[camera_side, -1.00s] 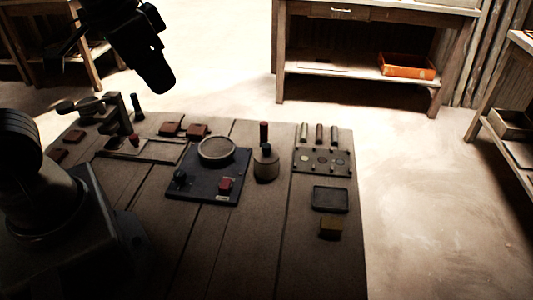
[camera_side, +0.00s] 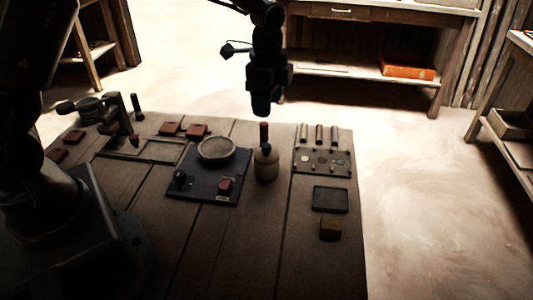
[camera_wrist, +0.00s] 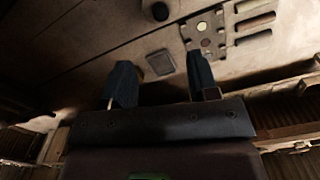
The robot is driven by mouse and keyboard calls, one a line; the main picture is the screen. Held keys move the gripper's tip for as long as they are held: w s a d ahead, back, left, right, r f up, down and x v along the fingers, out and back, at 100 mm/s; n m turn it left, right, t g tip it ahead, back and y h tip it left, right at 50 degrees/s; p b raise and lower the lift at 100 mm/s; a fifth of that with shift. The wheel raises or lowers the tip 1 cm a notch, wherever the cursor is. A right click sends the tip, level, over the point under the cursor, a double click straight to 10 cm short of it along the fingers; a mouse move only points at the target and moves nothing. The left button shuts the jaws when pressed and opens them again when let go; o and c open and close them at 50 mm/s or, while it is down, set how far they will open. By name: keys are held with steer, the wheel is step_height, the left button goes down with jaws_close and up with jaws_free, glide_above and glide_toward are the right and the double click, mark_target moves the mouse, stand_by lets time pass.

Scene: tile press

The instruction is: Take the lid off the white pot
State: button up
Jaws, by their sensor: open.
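I cannot pick out the pot for certain in the wrist view.
The front table is clear.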

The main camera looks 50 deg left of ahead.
glide_above(266, 145)
steer(key=f, duration=0.6)
steer(key=shift+s+d+f, duration=0.1)
steer(key=shift+d+f, duration=0.2)
steer(key=shift+f, duration=0.05)
steer(key=shift+a+f, duration=0.2)
steer(key=shift+f, duration=2.95)
steer(key=shift+c, duration=0.2)
steer(key=c, duration=1)
